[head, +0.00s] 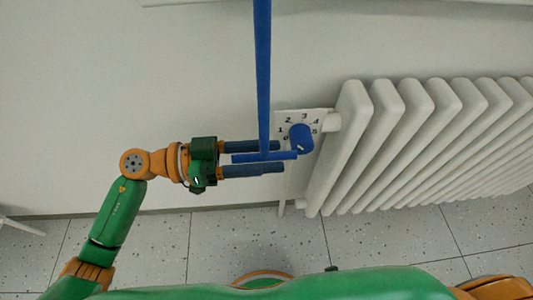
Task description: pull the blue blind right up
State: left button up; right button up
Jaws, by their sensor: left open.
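A blue strap (263,70) hangs straight down from the top of the head view, in front of the white wall. At its lower end is a blue crossbar (285,156), lying roughly level. My left gripper (277,156) comes in from the left. It is open, with one dark blue finger above the crossbar and one below, so the bar appears between them. I cannot tell whether a finger touches it. The blind itself is not visible. My right gripper is not in view.
A white ribbed radiator (400,150) fills the right side, close to the strap. A blue radiator knob (301,137) sits on a numbered dial plate (285,118) just right of the fingers. The speckled tile floor (400,240) lies below.

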pick_arm(q)
jog(key=shift+d, duration=0.2)
jog(key=shift+c, duration=0.2)
grip_shut()
dwell(1.1)
